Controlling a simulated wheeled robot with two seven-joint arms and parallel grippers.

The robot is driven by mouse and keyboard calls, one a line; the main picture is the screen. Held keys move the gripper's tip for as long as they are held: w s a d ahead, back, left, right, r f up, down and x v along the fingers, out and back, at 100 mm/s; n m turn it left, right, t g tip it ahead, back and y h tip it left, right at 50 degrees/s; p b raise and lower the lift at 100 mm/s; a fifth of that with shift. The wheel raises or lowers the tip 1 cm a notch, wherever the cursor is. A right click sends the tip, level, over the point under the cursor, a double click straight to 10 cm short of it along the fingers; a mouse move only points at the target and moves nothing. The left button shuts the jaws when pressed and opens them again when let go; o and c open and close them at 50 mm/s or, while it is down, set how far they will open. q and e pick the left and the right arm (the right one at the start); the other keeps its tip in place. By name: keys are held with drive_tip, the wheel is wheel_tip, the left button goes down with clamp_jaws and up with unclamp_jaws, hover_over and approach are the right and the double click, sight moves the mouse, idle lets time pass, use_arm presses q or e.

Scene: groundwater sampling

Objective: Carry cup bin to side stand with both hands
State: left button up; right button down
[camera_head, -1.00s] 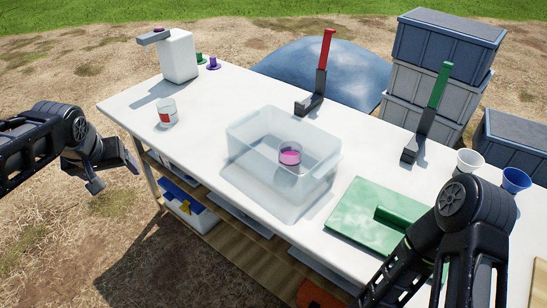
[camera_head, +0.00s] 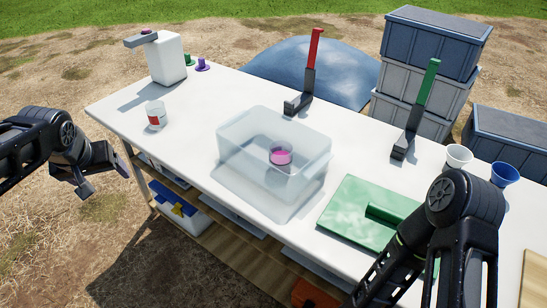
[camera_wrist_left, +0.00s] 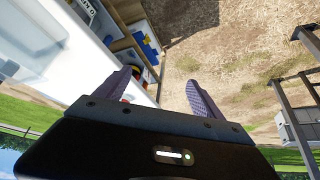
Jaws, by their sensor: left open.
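The cup bin (camera_head: 240,165) is a clear, open-topped plastic box on the white table. A cup with pink liquid (camera_head: 281,154) stands inside it. My left gripper (camera_head: 84,190) is off the table's left end, apart from the bin, with nothing between its fingers. In the left wrist view the two fingers of my left gripper (camera_wrist_left: 163,95) are spread, with bare ground and the table's side beyond them. My right arm comes in at the lower right, but its gripper is out of the picture. I cannot make out which surface is the side stand.
The white table (camera_head: 190,120) holds a red-marked cup (camera_head: 156,114), a white dispenser (camera_head: 166,60), a red-handled tool (camera_head: 312,70), a green-handled tool (camera_head: 424,90), a green board (camera_head: 350,215), a white cup (camera_head: 458,157) and a blue cup (camera_head: 504,174). Stacked crates (camera_head: 425,75) stand behind.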

use_arm(q)
drive_tip(key=shift+c, duration=0.4)
use_arm(e)
drive_tip(key=c, duration=2.1)
unclamp_jaws()
drive_tip(key=shift+c, duration=0.2)
